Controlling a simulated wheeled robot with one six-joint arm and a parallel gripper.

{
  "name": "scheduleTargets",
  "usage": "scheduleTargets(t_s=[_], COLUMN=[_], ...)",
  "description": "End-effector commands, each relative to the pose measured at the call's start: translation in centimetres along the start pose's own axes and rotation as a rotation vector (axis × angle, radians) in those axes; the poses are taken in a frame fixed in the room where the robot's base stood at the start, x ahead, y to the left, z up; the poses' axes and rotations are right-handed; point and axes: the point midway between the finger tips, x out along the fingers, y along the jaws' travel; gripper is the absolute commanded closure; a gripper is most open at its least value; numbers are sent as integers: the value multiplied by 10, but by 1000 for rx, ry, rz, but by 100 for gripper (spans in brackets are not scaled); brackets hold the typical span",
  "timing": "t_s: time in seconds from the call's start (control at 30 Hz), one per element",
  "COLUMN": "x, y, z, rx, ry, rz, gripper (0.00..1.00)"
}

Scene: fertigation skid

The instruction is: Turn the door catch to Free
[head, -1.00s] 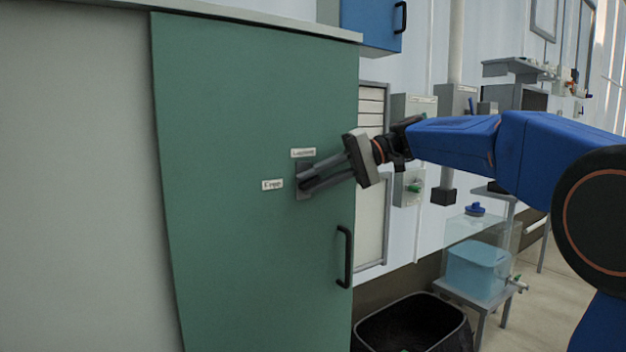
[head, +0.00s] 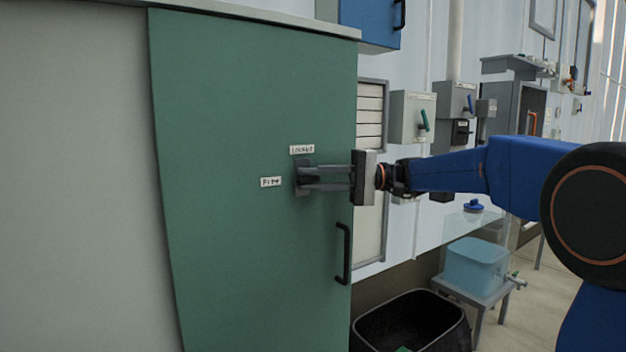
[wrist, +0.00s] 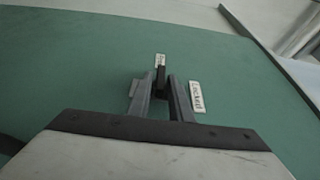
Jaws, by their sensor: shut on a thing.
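The green door (head: 250,90) carries the door catch (head: 301,190), a small grey plate with a dark lever. A white "Locked" label (head: 302,149) sits just above it and a white "Free" label (head: 271,182) just left of it. My gripper (head: 308,179) reaches in from the right, its fingers closed around the dark lever. The wrist view shows the lever (wrist: 161,76) between the fingertips, just below the "Free" label (wrist: 160,60), with the "Locked" label (wrist: 196,96) to the right. The fingers partly hide the lever, so its exact angle is hard to tell.
A black door handle (head: 344,253) stands out below right of the catch. A blue cabinet (head: 370,22) hangs above right. A black bin (head: 412,322) stands on the floor, near a blue tank (head: 476,266) on a stand. The door face left of the catch is clear.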

Motion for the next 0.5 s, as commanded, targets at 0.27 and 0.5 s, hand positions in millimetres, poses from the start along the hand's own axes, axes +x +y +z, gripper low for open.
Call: scheduleTargets(t_s=[0.27, 0.5], x=[0, 0], y=[0, 0], z=[0, 0], rx=[1, 1], ry=[0, 0], rz=[1, 1], gripper=[76, 72])
